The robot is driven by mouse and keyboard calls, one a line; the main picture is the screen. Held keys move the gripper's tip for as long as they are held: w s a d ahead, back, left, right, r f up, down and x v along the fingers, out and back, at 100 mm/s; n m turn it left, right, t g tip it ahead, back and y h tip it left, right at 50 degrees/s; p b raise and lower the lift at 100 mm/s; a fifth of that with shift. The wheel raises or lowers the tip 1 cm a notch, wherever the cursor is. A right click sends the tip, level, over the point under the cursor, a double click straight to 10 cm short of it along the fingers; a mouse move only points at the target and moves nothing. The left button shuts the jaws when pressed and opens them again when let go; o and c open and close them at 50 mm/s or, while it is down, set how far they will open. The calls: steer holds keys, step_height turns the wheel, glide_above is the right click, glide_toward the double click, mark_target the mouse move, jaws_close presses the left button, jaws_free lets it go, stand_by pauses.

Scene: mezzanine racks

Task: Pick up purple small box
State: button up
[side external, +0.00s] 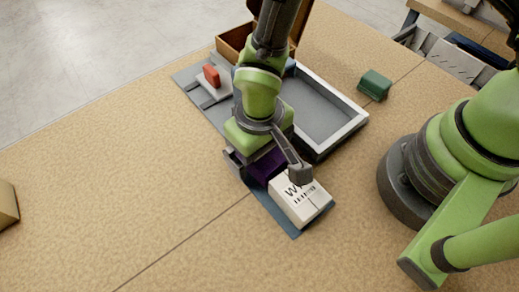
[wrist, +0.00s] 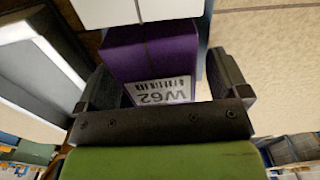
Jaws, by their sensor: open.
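The purple small box (wrist: 152,55) has a white label reading W62 and lies between the two open fingers of my gripper (wrist: 165,85) in the wrist view. A gap shows between the box and the right finger; at the left finger I cannot tell whether they touch. In the side view the purple box (side external: 267,165) is partly hidden under my gripper (side external: 245,165), which is low over it. A white box (side external: 300,199) with dark print sits right beside the purple box, at its front right; it also shows in the wrist view (wrist: 150,10).
Both boxes are on a blue-grey mat (side external: 291,228). A grey tray with a white rim (side external: 345,131) is close behind my gripper.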

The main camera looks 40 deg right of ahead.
steer(key=c, duration=1)
steer(key=shift+c, duration=0.2)
steer(key=shift+r, duration=0.1)
